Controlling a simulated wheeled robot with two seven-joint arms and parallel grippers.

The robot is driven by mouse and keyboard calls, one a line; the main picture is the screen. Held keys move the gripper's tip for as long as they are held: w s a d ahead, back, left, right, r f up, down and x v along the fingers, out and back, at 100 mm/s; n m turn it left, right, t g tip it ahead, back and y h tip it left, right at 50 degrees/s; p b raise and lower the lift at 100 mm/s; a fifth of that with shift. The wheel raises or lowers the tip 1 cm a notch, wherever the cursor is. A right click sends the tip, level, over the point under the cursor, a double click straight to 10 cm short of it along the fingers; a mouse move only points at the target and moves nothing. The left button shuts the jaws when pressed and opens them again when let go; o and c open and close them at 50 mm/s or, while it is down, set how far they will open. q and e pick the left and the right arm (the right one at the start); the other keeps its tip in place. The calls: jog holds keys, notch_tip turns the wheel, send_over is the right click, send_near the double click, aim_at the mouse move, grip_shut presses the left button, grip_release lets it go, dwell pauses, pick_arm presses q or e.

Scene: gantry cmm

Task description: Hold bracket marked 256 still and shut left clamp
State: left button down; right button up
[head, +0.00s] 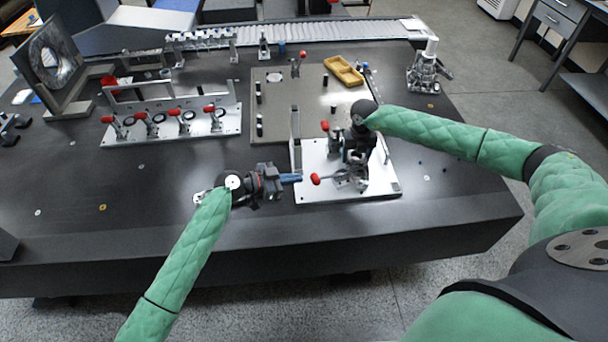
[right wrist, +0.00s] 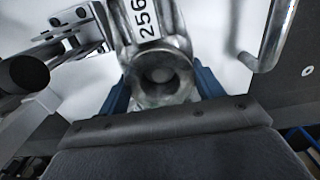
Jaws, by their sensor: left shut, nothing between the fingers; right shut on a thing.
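The bracket marked 256 (right wrist: 160,70) is a shiny metal part with a white label in the right wrist view. My right gripper (right wrist: 163,90) is shut on it, with blue fingers on both sides. In the head view my right gripper and wrist (head: 357,145) cover most of the bracket above the white fixture plate (head: 345,187). The left clamp (head: 335,178) has a red handle tip that points left, low over the plate. My left gripper (head: 298,178) is shut and empty, its blue fingertips just left of that red tip. Another red-tipped clamp (head: 325,126) stands farther back on the plate.
Several red-handled clamps stand on a plate (head: 170,128) at the left. A grey plate with black pins (head: 285,98) and a yellow tray (head: 343,70) lie behind the fixture. The table (head: 130,215) is clear at the front left.

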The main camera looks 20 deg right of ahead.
pick_arm(q)
jog(key=shift+a+f, duration=0.45)
jog(key=shift+a, duration=0.3)
jog(key=shift+a+f, duration=0.4)
jog(key=shift+a, duration=0.3)
jog(key=shift+a+f, duration=0.45)
jog(key=shift+a, duration=0.3)
pick_arm(e)
jog(key=o, duration=1.4)
jog(key=shift+w+f, duration=0.1)
pick_arm(q)
jog(key=shift+w, duration=0.1)
pick_arm(e)
jog(key=shift+o, duration=0.2)
pick_arm(q)
jog(key=shift+f+b, duration=1.4)
jog(key=shift+f, duration=0.05)
pick_arm(e)
jog(key=shift+r, duration=3.9)
jog(key=shift+f, duration=0.1)
